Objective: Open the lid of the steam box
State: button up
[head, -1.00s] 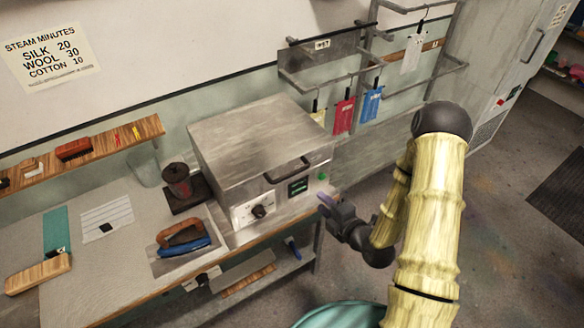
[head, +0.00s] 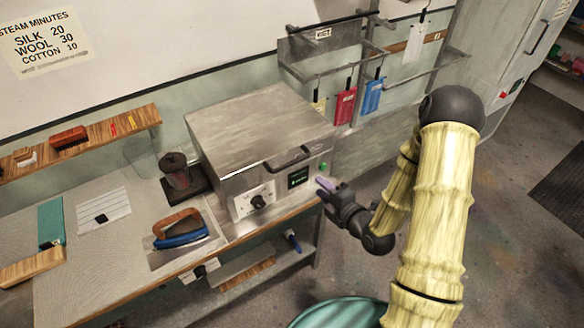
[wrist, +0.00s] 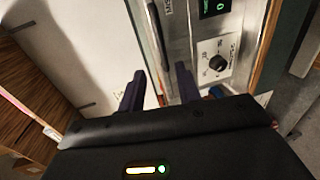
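The steam box (head: 235,140) is a grey metal box on the workbench, with its lid (head: 255,118) down. A dark bar handle (head: 288,159) is on the lid's front edge. The front panel has a dial (head: 257,201) and a lit green display (head: 298,178); the dial (wrist: 217,63) and display (wrist: 213,8) also show in the wrist view. My gripper (head: 324,184) is in front of the box's right front corner, lower than the handle and apart from it. In the wrist view my gripper (wrist: 160,88) has its two fingers spread, with nothing between them.
An iron (head: 181,230) and a dark canister on a plate (head: 178,175) stand left of the box. Hanging tags (head: 345,105) and a metal rack (head: 330,70) are behind it to the right. A teal tub rim (head: 340,312) is at the bottom.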

aim_at(292, 161)
jog(key=shift+w+a+f+b, duration=0.25)
jog(key=shift+w+f+b, duration=0.1)
jog(key=shift+b, duration=1.25)
jog(key=b, duration=0.3)
jog(key=shift+w+a+f, duration=0.1)
jog(key=shift+w+a, duration=0.05)
jog(key=shift+a, duration=0.15)
jog(key=x, duration=1.3)
jog(key=shift+w+a+r, duration=0.2)
jog(key=shift+w+r, duration=0.05)
jog(key=shift+w, duration=0.1)
jog(key=shift+w+a+f, duration=0.2)
jog(key=shift+w, duration=0.1)
jog(key=shift+c, duration=0.4)
grip_shut()
